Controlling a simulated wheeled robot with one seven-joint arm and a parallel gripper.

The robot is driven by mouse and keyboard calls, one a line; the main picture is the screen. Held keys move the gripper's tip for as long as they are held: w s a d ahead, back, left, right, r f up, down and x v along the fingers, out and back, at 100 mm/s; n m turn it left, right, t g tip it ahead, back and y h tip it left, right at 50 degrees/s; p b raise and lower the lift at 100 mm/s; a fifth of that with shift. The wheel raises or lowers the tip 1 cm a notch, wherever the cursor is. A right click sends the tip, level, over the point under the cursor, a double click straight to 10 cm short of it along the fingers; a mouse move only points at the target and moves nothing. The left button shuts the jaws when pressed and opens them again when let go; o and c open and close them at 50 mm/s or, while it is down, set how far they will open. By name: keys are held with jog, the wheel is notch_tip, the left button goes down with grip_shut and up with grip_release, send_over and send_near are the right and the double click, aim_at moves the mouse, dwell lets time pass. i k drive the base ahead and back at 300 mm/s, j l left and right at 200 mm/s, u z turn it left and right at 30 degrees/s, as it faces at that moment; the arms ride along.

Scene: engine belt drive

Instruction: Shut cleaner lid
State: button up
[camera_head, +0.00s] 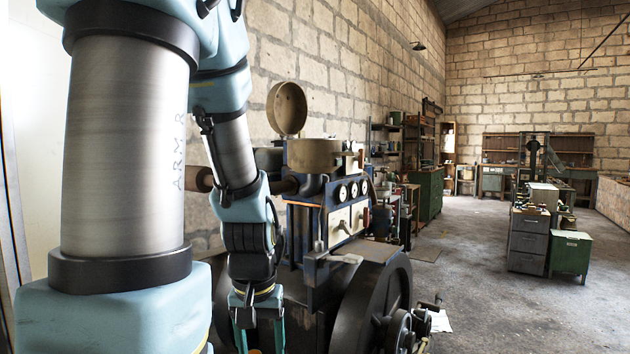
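The cleaner lid (287,108) is a round, tan, shallow lid. It stands open, tilted up on edge above the left rear side of the cleaner housing. The cleaner housing (314,156) is a wide, tan, round pot on top of the engine. My gripper (257,343) points down at the bottom edge of the picture, below and left of the housing and well apart from the lid. Its two teal sides show, but the fingertips are cut off by the frame, so its opening is hidden.
The blue engine (340,212) with gauges carries the housing. A large dark flywheel (375,305) is at its lower right. My arm blocks the left of the view. A stone wall (350,60) runs behind. Grey drawers (528,240) and open floor (480,290) lie to the right.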

aim_at(286, 104)
jog(key=j+z, duration=0.3)
jog(key=i+j+z, duration=0.1)
jog(key=j+z, duration=0.2)
jog(key=j+u, duration=0.2)
jog(key=u, duration=0.25)
jog(key=i+j+u, duration=0.1)
jog(key=u, duration=0.4)
jog(key=i+j+u, duration=0.1)
jog(key=u, duration=0.35)
jog(key=j, duration=0.1)
